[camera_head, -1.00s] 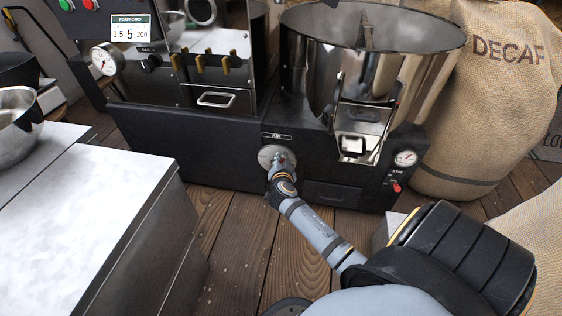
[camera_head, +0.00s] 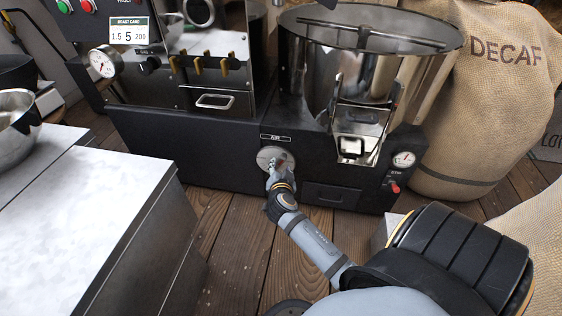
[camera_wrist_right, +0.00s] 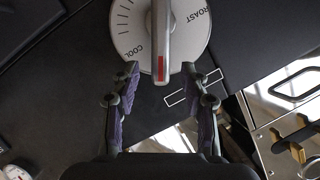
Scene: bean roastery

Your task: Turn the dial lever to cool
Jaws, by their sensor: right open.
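The round grey dial (camera_head: 284,154) is on the black front of the machine base, under a small "AIR" label. In the right wrist view the dial plate (camera_wrist_right: 125,22) carries the words COOL and ROAST and some tick marks. Its silver lever (camera_wrist_right: 159,35) has a red mark near the tip, and the tip lies between the two words, nearer COOL. My right gripper (camera_head: 273,172) is at the dial and partly covers it. In the wrist view the right gripper (camera_wrist_right: 160,72) is open, one finger on each side of the lever tip, with visible gaps. My left gripper is out of view.
A steel cooling bin (camera_head: 420,75) stands above the base. A gauge (camera_head: 404,159) and a red knob (camera_head: 395,187) are to the dial's right. A metal-topped counter (camera_head: 90,210) is at left, a DECAF sack (camera_head: 490,110) at right. Wooden floor lies in front.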

